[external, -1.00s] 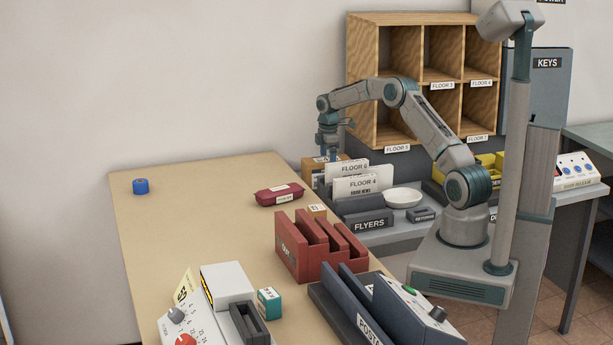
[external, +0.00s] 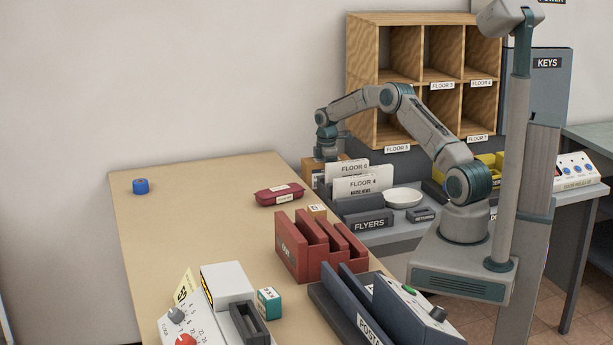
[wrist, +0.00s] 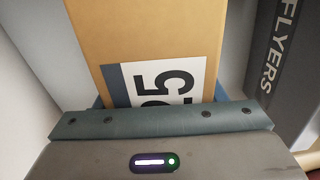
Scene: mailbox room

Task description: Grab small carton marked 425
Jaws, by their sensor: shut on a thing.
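A brown carton (wrist: 150,35) with a white label fills the middle of the wrist view. The label shows a large "25" in part; the rest of the marking is hidden by my gripper. In the external view the carton (external: 308,172) stands at the back of the grey surface, left of the floor cards. My gripper (external: 326,158) points down over it. It is shut on the carton, with blue finger parts beside the carton in the wrist view (wrist: 158,103).
A FLOOR 6 card (external: 347,172) and a FLOOR 4 card (external: 362,186) stand close to the carton. The FLYERS holder (external: 369,223) and a white bowl (external: 403,198) are nearby. Wooden pigeonholes (external: 400,60) rise behind. The tan table's far left is mostly clear.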

